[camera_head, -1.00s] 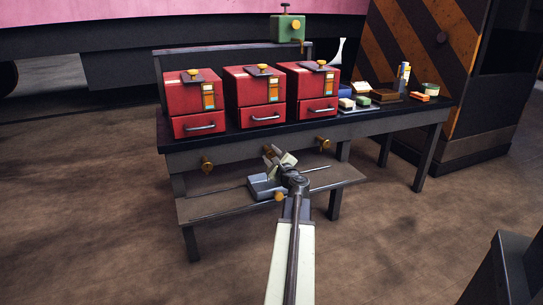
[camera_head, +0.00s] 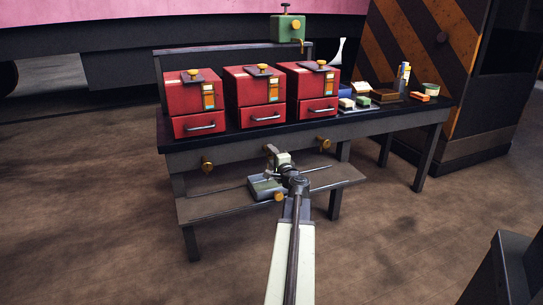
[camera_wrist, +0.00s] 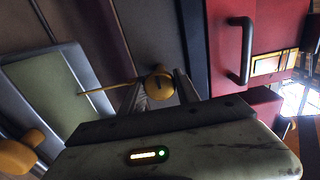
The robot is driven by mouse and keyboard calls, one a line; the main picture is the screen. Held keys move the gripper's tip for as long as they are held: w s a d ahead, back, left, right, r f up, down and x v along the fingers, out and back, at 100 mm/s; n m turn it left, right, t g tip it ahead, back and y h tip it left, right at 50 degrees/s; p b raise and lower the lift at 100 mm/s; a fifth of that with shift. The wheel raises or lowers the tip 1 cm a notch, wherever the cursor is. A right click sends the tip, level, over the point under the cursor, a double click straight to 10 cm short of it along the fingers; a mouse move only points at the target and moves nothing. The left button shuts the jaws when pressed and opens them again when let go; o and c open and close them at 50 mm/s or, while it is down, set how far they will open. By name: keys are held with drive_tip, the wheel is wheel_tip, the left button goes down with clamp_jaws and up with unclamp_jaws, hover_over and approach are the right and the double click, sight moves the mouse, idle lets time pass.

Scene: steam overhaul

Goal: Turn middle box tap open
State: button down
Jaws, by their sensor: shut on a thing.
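The middle red box (camera_head: 254,93) stands on the bench between two like boxes and also shows at the right of the sideways wrist view (camera_wrist: 225,40). Below it, the middle tap, a round brass knob (camera_wrist: 158,84), sits at the bench front. A thin brass rod (camera_wrist: 108,87) runs from it to the left in the wrist view. My gripper (camera_head: 273,154) is at this tap, with its fingers (camera_wrist: 162,92) shut on the knob. In the head view my gripper hides most of the tap.
The left tap (camera_head: 206,162) and right tap (camera_head: 323,143) stick out from the front of the bench (camera_head: 225,153). A low shelf (camera_head: 205,205) lies under my wrist. The floor in front is clear.

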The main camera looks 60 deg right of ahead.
drive_tip(key=shift+s, duration=0.1)
idle(0.4)
drive_tip(key=c, duration=0.9)
unclamp_jaws()
drive_tip(key=v, duration=0.7)
drive_tip(key=shift+s+a, duration=0.2)
drive_tip(key=shift+s, duration=0.1)
